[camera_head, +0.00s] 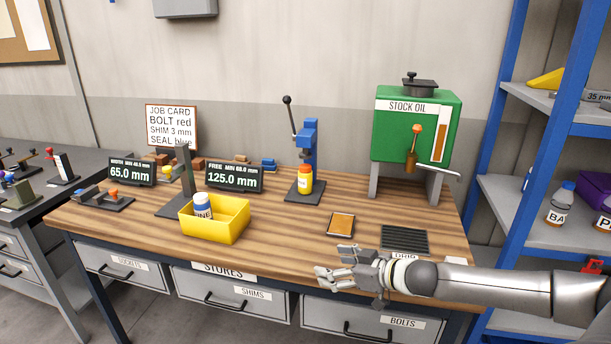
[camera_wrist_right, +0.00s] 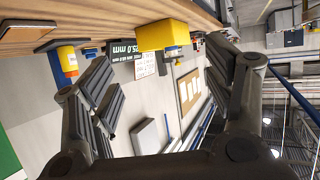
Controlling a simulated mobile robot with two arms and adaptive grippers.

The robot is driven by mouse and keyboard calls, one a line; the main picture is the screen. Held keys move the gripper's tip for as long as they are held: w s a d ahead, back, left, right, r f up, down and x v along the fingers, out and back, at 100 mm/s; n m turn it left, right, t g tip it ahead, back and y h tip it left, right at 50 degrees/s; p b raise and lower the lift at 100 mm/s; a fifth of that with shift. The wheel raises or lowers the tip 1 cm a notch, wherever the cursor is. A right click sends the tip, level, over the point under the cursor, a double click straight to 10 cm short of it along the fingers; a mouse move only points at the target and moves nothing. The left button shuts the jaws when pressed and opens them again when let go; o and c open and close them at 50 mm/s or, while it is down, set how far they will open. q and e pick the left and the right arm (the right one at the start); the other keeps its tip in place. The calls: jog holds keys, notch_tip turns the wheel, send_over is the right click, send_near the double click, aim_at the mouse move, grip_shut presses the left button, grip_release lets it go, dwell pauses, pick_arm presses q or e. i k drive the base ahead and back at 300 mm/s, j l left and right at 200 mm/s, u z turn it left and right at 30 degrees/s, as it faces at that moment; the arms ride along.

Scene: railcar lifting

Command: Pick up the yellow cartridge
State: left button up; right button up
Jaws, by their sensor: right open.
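The yellow cartridge (camera_head: 305,180) stands upright with a red-orange cap at the foot of the blue hand press (camera_head: 308,143), on the wooden bench. It also shows inverted near the left finger in the right wrist view (camera_wrist_right: 67,59). My right gripper (camera_head: 334,267) is open and empty at the bench's front edge. It is apart from the cartridge, in front and to its right. Its two spread fingers also show in the right wrist view (camera_wrist_right: 160,65). My left gripper is out of view.
A yellow bin (camera_head: 228,228) holding a white-and-blue bottle (camera_head: 203,206) stands left of the cartridge. An orange-topped tray (camera_head: 341,224) and a dark drip grate (camera_head: 404,240) lie to the right. The green stock oil tank (camera_head: 412,130) stands behind. Bench between bin and tray is clear.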

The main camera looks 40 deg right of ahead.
aim_at(304, 181)
jog(key=i+l, duration=0.65)
jog(key=l, duration=0.15)
jog(key=i+l, duration=0.7)
